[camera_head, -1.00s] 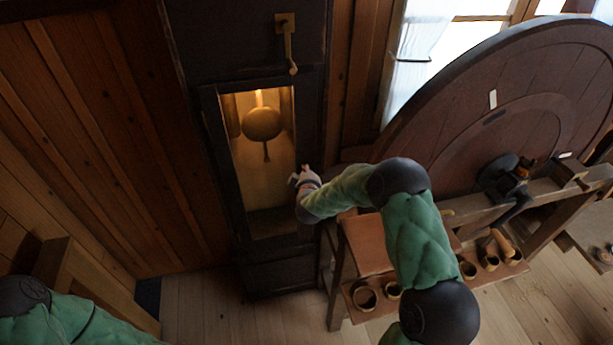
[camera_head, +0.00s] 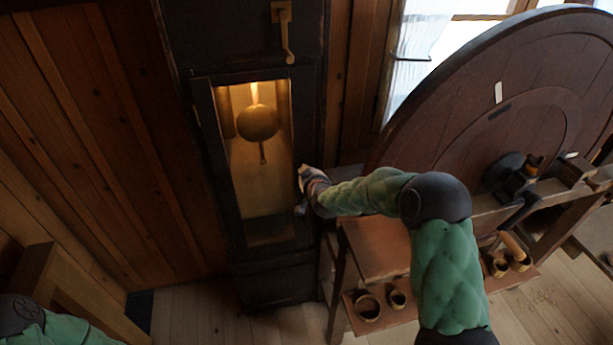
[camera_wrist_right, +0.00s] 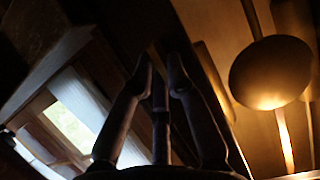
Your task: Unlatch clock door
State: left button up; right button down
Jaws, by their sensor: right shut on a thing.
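The dark clock door (camera_head: 204,135) has a glass pane, with the round brass pendulum (camera_head: 257,122) lit behind it. The door looks closed. My right gripper (camera_head: 302,187) is at the door's right edge, about level with the pane's lower half. In the right wrist view my right gripper (camera_wrist_right: 160,68) is shut on a slim dark upright piece (camera_wrist_right: 160,115), which seems to be the door latch. Its shape is mostly hidden in shadow and by the fingers. The pendulum (camera_wrist_right: 270,72) shows at the right there. My left gripper is out of view.
A brass crank-like lever (camera_head: 286,35) hangs on the panel above the door. A large wooden wheel (camera_head: 450,120) and a bench (camera_head: 375,250) with small cups (camera_head: 368,307) stand to the right. A wooden frame (camera_head: 75,290) is at lower left. Floor before the clock is clear.

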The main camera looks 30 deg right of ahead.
jog(key=c, duration=1.2)
grip_release()
jog(key=v, duration=1.2)
jog(key=shift+f, duration=0.1)
jog(key=s+a+f+g+y+b, duration=0.1)
jog(key=s+a+f+g, duration=0.2)
jog(key=f, duration=0.6)
jog(key=s+a+f+g+y+b, duration=0.1)
jog(key=s+a+f+y, duration=0.15)
jog(key=a+f, duration=0.45)
jog(key=s+a+f+g+y+b, duration=0.1)
jog(key=s+a+f+g, duration=0.15)
jog(key=f, duration=0.75)
jog(key=s+a+f+g, duration=0.2)
jog(key=s+a+f, duration=0.1)
jog(key=s, duration=0.3)
jog(key=s+a+f+g+y+b, duration=0.1)
jog(key=s+a+f+g, duration=0.1)
jog(key=s+a+f, duration=0.2)
jog(key=s+a+f+g+y, duration=0.1)
jog(key=s+a+f+g, duration=0.1)
jog(key=s+f, duration=0.5)
jog(key=shift+s+a+f+y, duration=0.2)
jog(key=shift+s+a+y, duration=0.05)
jog(key=shift+s+a, duration=0.55)
